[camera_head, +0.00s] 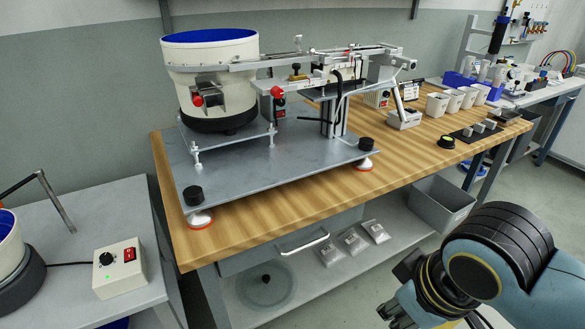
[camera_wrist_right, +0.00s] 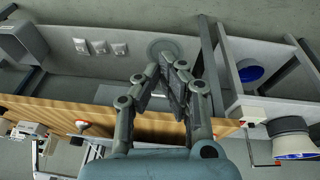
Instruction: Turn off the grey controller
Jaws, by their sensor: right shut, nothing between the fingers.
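A pale grey-white controller box (camera_head: 120,268) sits on the small grey table at lower left. It has a black knob (camera_head: 105,258), a red switch (camera_head: 129,254) and a small lit green light. Its cable runs left to a bowl feeder. A small pale box with red on it (camera_wrist_right: 252,113), at the right of the right wrist view, looks like this controller. Another small controller (camera_head: 378,98) stands on the wooden table behind the feeder. My right gripper (camera_head: 397,312) is shut and empty at lower right, away from both. My left gripper is out of view.
A large bowl feeder (camera_head: 212,85) on a metal plate (camera_head: 245,170) fills the near part of the wooden workbench (camera_head: 430,150). A grey bin (camera_head: 440,203) and several small white packs are on the lower shelf. A gap separates the two tables.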

